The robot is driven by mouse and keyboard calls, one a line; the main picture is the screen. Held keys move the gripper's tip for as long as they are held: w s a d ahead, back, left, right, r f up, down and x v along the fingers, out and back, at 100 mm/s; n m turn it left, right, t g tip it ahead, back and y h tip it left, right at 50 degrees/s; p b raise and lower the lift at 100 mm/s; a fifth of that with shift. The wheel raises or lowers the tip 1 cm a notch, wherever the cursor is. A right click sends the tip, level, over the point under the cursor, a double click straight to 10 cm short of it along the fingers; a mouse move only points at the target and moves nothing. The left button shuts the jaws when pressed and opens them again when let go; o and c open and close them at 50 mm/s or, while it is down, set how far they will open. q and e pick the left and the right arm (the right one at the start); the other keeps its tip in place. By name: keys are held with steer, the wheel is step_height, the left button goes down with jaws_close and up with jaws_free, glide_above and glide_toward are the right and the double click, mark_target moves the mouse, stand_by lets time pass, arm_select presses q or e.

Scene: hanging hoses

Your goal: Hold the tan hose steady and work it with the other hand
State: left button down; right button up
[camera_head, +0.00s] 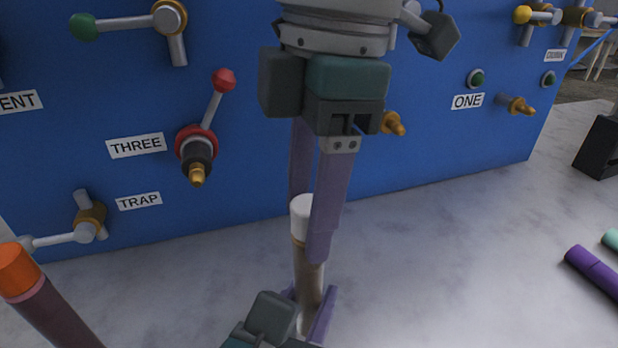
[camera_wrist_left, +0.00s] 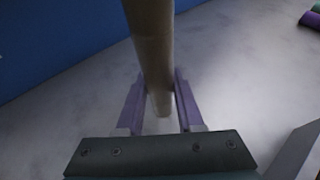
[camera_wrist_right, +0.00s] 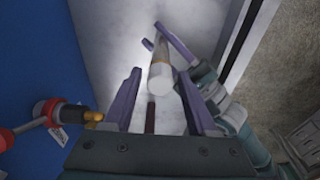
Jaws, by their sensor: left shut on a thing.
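The tan hose (camera_head: 309,272) stands nearly upright in front of the blue panel, with a white end piece (camera_head: 301,212) on top. My left gripper (camera_head: 309,300) is shut on the hose low down; the left wrist view shows the hose (camera_wrist_left: 153,45) between its purple fingers (camera_wrist_left: 160,90). My right gripper (camera_head: 310,225) points down from above, its fingers on either side of the white end. In the right wrist view the right gripper (camera_wrist_right: 159,73) is open, with gaps beside the white end (camera_wrist_right: 161,80). Whether a finger touches it I cannot tell.
The blue panel (camera_head: 260,190) stands behind, with a red-knobbed lever (camera_head: 222,80), a brass nozzle (camera_head: 197,174) and labels. An orange-tipped hose (camera_head: 18,270) is at lower left. A purple hose (camera_head: 597,274) lies at right. The grey surface (camera_head: 450,250) between is clear.

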jaws_close()
steer(key=shift+o, duration=1.4)
jaws_free()
steer(key=shift+r, duration=0.1)
